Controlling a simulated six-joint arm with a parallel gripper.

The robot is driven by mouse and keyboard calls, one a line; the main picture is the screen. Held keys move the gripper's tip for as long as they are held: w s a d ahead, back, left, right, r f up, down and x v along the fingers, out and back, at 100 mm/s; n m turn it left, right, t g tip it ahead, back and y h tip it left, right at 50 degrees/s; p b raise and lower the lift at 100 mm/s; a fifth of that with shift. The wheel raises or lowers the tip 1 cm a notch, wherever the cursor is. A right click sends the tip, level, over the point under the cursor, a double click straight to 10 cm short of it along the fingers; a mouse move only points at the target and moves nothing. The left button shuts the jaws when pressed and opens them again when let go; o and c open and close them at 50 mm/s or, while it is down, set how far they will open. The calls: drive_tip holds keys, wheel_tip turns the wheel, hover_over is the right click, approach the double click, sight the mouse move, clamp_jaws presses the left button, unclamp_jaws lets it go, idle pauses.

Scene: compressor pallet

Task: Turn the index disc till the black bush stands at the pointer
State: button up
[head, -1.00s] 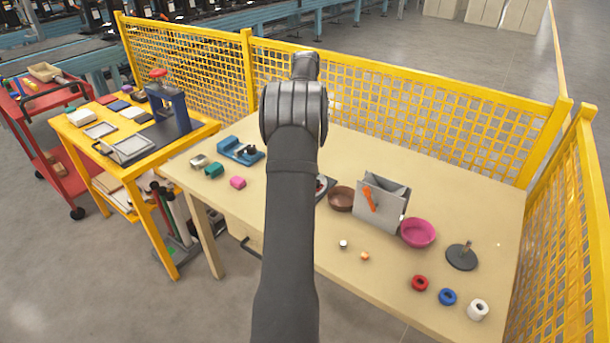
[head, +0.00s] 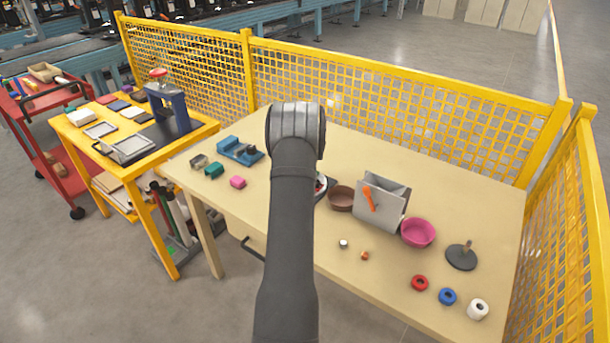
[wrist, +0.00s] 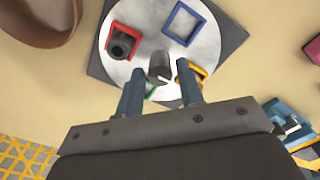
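The index disc (wrist: 203,58) is a pale round plate on a dark square base (wrist: 232,36) in the wrist view. Coloured square frames stand on it: red, blue (wrist: 184,23), yellow (wrist: 204,73) and a partly hidden green one. The black bush (wrist: 120,43) stands at the red frame (wrist: 113,30), left of the disc's centre. A grey knob (wrist: 158,64) stands at the centre. My gripper (wrist: 159,73) is open, its two fingers apart on either side of the knob's near end; contact cannot be told. I cannot make out the pointer surely. In the head view my arm hides most of the disc.
A brown bowl (head: 341,198) stands close to the disc, with a grey box (head: 381,203) and a pink bowl (head: 418,232) to the right. A blue fixture (head: 240,151) stands to the left. Small rings lie at the front right. Yellow mesh fencing (head: 400,100) bounds the table.

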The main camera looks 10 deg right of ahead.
drive_tip(key=shift+f, duration=0.75)
clamp_jaws()
